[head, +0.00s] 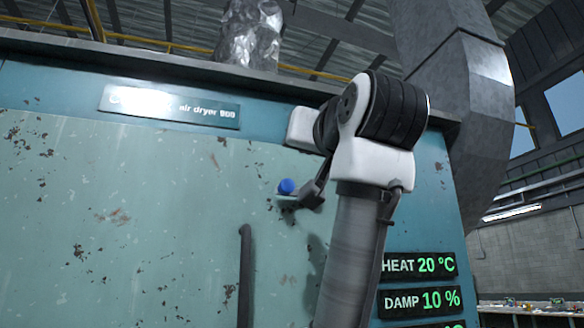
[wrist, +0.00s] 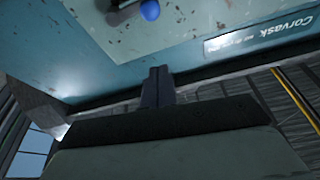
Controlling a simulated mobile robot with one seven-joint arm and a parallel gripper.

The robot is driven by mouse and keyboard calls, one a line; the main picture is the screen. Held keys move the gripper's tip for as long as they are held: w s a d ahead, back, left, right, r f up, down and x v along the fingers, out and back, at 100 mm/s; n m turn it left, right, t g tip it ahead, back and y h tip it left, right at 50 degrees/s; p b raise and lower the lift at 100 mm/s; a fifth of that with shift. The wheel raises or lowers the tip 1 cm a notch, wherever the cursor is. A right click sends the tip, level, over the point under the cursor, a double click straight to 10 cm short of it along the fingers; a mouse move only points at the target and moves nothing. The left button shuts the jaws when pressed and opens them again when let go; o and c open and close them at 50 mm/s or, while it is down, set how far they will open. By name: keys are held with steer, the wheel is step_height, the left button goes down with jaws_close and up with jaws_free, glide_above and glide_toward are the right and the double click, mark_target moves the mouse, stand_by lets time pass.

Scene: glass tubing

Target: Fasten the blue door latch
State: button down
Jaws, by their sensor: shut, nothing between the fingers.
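The blue latch knob (head: 287,186) is on the pale green, rust-spotted door of the air dryer, upper middle in the head view. A dark latch piece (head: 309,198) is just to its right. In the wrist view, which is turned over, the blue knob (wrist: 150,10) is at the top edge, partly beside a dark piece. My gripper (wrist: 157,70) is shut and empty, with its fingertips pointing toward the dryer front. The fingertips are apart from the knob in the wrist view. My arm hides much of the gripper in the head view.
A dark vertical handle (head: 245,275) stands out from the door below the knob. A name plate (head: 170,105) is above the door. HEAT and DAMP displays (head: 419,283) are at the lower right. A metal duct (head: 450,90) rises at the right.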

steer(key=shift+r, duration=0.15)
steer(key=p+x, duration=0.5)
steer(key=x, duration=0.4)
steer(key=shift+w+a+f, duration=0.1)
steer(key=shift+a+f, duration=0.05)
steer(key=shift+f, duration=0.85)
steer(key=shift+w+a+f, duration=0.1)
steer(key=shift+a+f, duration=0.1)
steer(key=shift+f, duration=0.75)
steer(key=shift+s, duration=0.1)
